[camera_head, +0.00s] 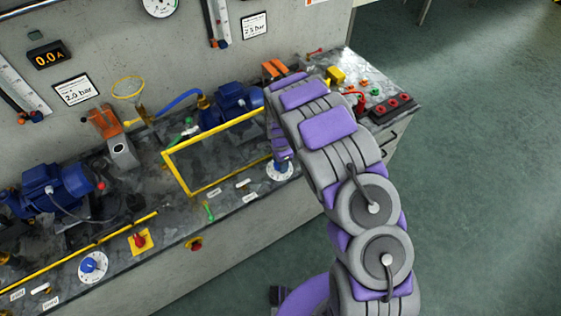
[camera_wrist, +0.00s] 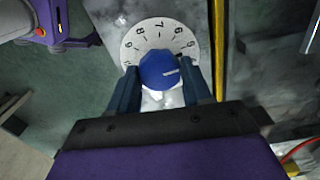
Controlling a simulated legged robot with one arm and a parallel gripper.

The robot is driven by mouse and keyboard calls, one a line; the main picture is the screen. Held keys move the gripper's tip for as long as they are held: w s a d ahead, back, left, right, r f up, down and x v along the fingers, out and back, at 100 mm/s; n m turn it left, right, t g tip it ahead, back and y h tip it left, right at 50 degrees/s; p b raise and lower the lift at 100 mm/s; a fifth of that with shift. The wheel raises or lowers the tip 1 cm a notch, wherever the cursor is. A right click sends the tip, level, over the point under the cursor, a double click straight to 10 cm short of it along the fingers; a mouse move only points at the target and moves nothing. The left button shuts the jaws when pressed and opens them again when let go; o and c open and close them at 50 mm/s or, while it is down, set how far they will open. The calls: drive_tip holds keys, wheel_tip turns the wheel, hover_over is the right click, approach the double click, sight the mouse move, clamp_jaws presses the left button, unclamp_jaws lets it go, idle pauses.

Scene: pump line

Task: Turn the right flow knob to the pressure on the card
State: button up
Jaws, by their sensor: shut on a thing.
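The right flow knob (camera_wrist: 158,69) is a blue cap with a white mark, on a white numbered dial (camera_wrist: 137,42). In the wrist view the mark points to the right; which number it meets is unclear. My gripper (camera_wrist: 160,82) has one dark finger on each side of the knob and is shut on it. In the head view the right dial (camera_head: 280,171) shows at the bench front, with my arm above it. A card (camera_head: 254,25) on the right of the wall reads 2.5 bar. A round gauge (camera_head: 160,6) is cut off at the top edge; its reading is unclear.
A left flow knob (camera_head: 93,265) and a 2.0 bar card (camera_head: 75,93) are on the left. A yellow frame (camera_head: 178,172) stands close beside the right dial. A blue pump (camera_head: 236,102) is behind it. A red button (camera_head: 195,244) is on the bench front. The floor at right is clear.

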drive_tip(key=shift+a, duration=0.1)
drive_tip(key=o, duration=1)
drive_tip(key=shift+a, duration=0.15)
drive_tip(key=shift+o, duration=0.2)
drive_tip(key=shift+r, duration=0.25)
wheel_tip(320, 180, up, 17)
drive_tip(key=p, duration=0.2)
drive_tip(key=shift+f, duration=0.1)
